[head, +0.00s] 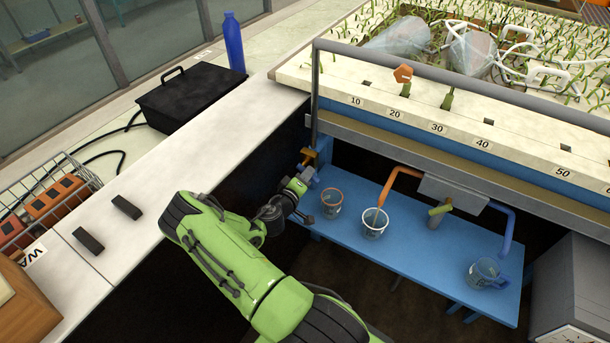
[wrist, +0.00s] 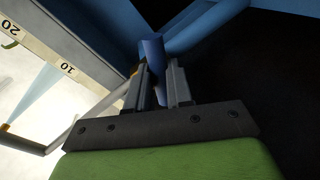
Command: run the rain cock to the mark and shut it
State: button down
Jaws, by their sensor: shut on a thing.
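My gripper (head: 303,179) is at the left end of the blue shelf, below the planted bed's corner. Its jaws are shut on a blue handle (wrist: 152,48), which sticks up between the fingers in the wrist view. An orange fitting (head: 308,154) sits just above the gripper in the head view; the handle seems to belong to this cock, but the joint is largely hidden. The numbered scale (head: 438,128) runs along the bed's edge. An orange marker (head: 403,74) stands near its 20. I cannot make out any running water.

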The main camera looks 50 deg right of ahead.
jog(key=shift+r+n, duration=0.1)
jog(key=shift+n, duration=0.2)
dwell(0.4)
jog(key=c, duration=1)
grip_release()
jog(key=p+v, duration=0.1)
jog(key=v, duration=1.5)
jog(key=shift+w, duration=0.1)
